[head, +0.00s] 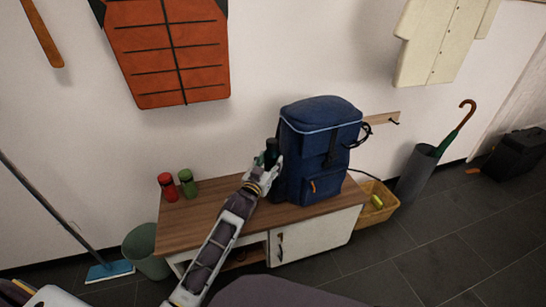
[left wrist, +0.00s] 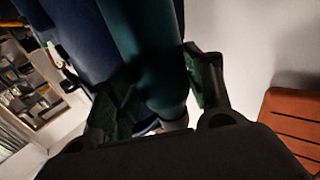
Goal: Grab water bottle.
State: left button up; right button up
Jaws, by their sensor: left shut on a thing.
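The water bottle (head: 272,148) is a dark teal cylinder at the left side of the blue backpack (head: 319,130), which stands on the wooden bench (head: 225,214). My left gripper (head: 267,165) reaches it from the front and covers its lower part. In the left wrist view the teal bottle (left wrist: 148,50) lies between the two green fingers of the left gripper (left wrist: 160,95), with the backpack's dark blue fabric close behind. The gripper is shut on the bottle. I cannot tell whether the bottle sits in a side pocket or touches the bench. My right gripper is not in view.
A red jar (head: 168,187) and a green jar (head: 187,183) stand at the bench's left. A bin (head: 146,250) and a blue mop (head: 110,271) are left of it. A basket (head: 378,205) and umbrella stand (head: 414,175) are to the right. The front right floor is clear.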

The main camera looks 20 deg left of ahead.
pick_arm(q)
jog(key=s+a+p, duration=0.1)
jog(key=s+p, duration=0.1)
jog(key=s, duration=1)
jog(key=shift+r+p, duration=0.15)
jog(key=shift+p, duration=0.2)
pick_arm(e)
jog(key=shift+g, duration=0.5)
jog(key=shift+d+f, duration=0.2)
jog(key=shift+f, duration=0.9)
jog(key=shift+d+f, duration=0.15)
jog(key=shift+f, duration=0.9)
